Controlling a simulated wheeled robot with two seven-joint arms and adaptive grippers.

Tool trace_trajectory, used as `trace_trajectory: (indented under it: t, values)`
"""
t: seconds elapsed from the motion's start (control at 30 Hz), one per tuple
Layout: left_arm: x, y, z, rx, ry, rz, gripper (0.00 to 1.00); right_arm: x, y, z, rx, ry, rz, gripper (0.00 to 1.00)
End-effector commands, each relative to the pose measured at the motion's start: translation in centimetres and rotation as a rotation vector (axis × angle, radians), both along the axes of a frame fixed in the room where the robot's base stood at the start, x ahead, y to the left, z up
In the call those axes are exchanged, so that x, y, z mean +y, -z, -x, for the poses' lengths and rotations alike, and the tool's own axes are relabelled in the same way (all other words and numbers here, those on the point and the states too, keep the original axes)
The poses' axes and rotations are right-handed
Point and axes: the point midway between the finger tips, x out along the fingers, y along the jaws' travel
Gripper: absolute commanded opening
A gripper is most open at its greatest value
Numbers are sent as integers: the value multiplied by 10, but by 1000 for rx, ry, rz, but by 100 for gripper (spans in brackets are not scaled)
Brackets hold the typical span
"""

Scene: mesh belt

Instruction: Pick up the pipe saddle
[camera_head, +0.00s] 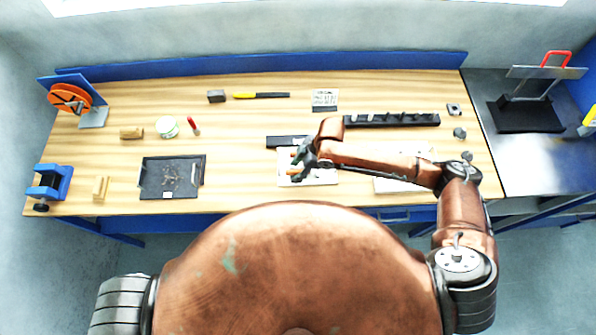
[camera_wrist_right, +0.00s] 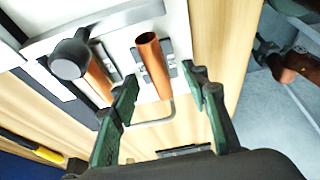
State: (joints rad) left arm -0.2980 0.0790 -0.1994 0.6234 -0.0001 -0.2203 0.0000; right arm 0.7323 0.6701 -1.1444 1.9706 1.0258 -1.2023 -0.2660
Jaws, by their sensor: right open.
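My right gripper (camera_head: 303,160) is over the white board (camera_head: 322,178) at the middle front of the bench. In the right wrist view its dark green fingers (camera_wrist_right: 162,80) are spread apart, with a copper pipe (camera_wrist_right: 152,62) between and beyond them. No contact with the pipe can be made out. Grey metal plates (camera_wrist_right: 171,66) lie beside the pipe on the board; I cannot tell whether one is the pipe saddle. A small grey holed piece (camera_head: 454,109) at the bench's right end may also be a saddle. My left gripper is out of view.
A second copper pipe (camera_wrist_right: 98,80) and a dark round-headed tool (camera_wrist_right: 70,58) are close to the fingers. A black rack (camera_head: 392,120) stands behind the arm. A black tray (camera_head: 148,190) lies left. The bench between tray and board is clear.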

Motion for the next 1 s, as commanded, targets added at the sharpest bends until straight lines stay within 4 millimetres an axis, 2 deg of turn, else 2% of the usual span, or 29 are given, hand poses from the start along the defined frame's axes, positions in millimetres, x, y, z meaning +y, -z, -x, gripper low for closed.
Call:
trace_trajectory:
  t: [0.07,0.67,1.0]
  values:
    - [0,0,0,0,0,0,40,0,0,0,0,0,0,41]
    - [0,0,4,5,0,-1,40,0,-1,-1,-1,0,-1,0]
    - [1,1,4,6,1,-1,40,0,-8,-1,-3,1,-2,0]
